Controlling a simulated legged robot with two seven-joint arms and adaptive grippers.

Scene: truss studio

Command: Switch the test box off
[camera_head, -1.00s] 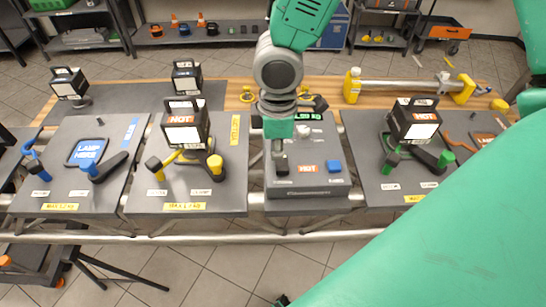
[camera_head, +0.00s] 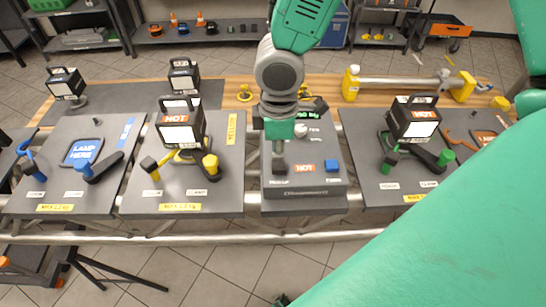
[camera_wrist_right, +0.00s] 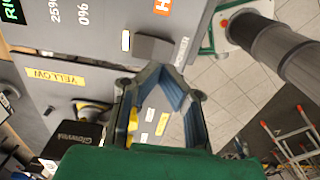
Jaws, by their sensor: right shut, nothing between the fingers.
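The test box (camera_head: 320,150) is the dark grey unit in the middle of the bench. It has a green-lit display (camera_head: 306,115), an orange HOT label (camera_head: 304,168) and a blue block (camera_head: 331,165). In the right wrist view, a grey block (camera_wrist_right: 155,49) stands beside a POWER label, with a small pale lit strip next to it. My right gripper (camera_head: 278,160) points down over the box's left front part. It is shut and empty, and hides part of that area. In the wrist view its fingers (camera_wrist_right: 165,80) are close to the grey block; contact is unclear. My left gripper is not seen.
Lamps stand on panels to the left (camera_head: 180,130) and right (camera_head: 412,120) of the box. A yellow-ended bar (camera_head: 410,84) lies behind on the wooden bench. A metal rail (camera_head: 200,240) runs along the front. My green arm covers the lower right.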

